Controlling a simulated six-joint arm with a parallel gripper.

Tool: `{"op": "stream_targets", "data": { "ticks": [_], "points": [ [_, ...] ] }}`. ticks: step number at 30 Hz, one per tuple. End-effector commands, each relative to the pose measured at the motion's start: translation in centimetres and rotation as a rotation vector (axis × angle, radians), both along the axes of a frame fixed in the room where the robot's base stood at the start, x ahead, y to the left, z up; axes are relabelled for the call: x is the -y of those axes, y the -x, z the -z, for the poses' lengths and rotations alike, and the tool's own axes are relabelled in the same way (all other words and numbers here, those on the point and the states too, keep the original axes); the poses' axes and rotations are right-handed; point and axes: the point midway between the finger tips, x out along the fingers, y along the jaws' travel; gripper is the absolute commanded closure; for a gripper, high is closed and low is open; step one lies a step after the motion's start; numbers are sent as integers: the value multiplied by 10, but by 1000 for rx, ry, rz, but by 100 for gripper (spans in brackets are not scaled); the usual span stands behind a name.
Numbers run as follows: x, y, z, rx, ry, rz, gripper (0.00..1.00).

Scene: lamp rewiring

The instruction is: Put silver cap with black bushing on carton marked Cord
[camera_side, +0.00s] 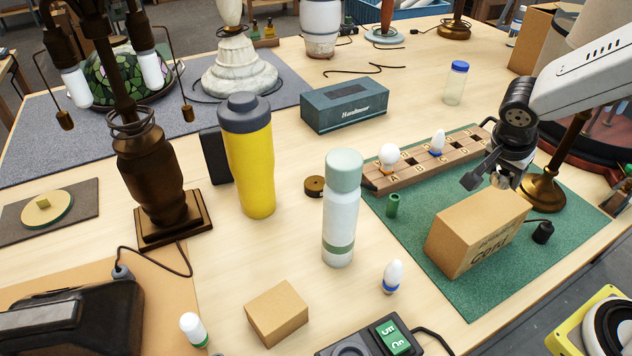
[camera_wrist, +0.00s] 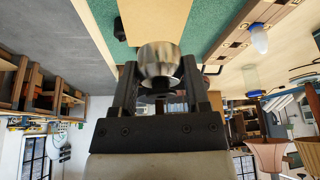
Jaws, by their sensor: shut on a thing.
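The silver cap (camera_wrist: 160,60) sits between the two dark fingers of my gripper (camera_wrist: 158,75) in the wrist view, and the gripper is shut on it. The black bushing is hard to make out behind the cap. In the side view my gripper (camera_side: 490,176) is above the back part of the cardboard carton marked Cord (camera_side: 470,242), which lies on the green mat. The cap is mostly hidden by the gripper there. The carton also shows in the wrist view (camera_wrist: 152,18), beyond the cap. I cannot tell whether the cap touches it.
A wooden rack (camera_side: 413,170) holding white bulbs stands just behind the carton. A brass lamp base (camera_side: 543,190) and a black plug (camera_side: 543,232) are right of it. The green mat (camera_side: 455,293) is clear in front.

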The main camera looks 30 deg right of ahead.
Motion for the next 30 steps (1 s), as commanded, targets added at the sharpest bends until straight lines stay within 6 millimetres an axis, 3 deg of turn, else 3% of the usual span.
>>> {"op": "stream_targets", "data": {
  "ticks": [8,19,30],
  "points": [
    [0,0,29,-4,1,-3,100],
    [0,0,37,-2,0,-2,100],
    [0,0,67,-3,0,-4,100]
  ]
}}
